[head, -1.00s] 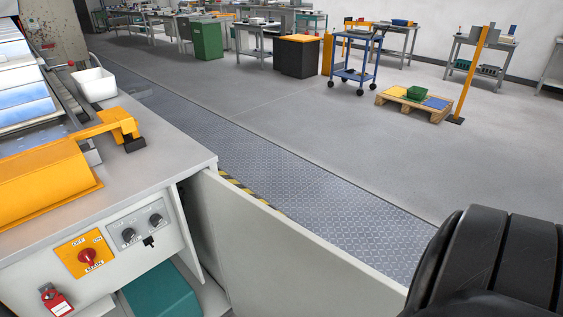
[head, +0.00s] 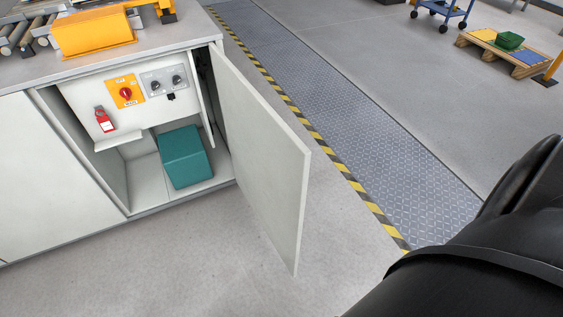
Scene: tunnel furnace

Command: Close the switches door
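The switches door (head: 262,155) is a pale grey panel hinged at the right side of the cabinet opening. It stands wide open, swung out toward me over the floor. Inside the cabinet is a white switch panel (head: 88,92) with an orange plate and red main switch (head: 126,92), a grey plate with two dark knobs (head: 165,82) and a red lock tag (head: 104,119). A black part of my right arm fills the lower right corner. Neither gripper shows in the head view.
A teal box (head: 186,157) sits in the cabinet's lower space. The grey worktop (head: 150,52) carries an orange cover (head: 92,32). The floor (head: 190,255) before the cabinet is clear. A yellow-black stripe (head: 318,138) runs beyond the door. A pallet (head: 505,50) stands far right.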

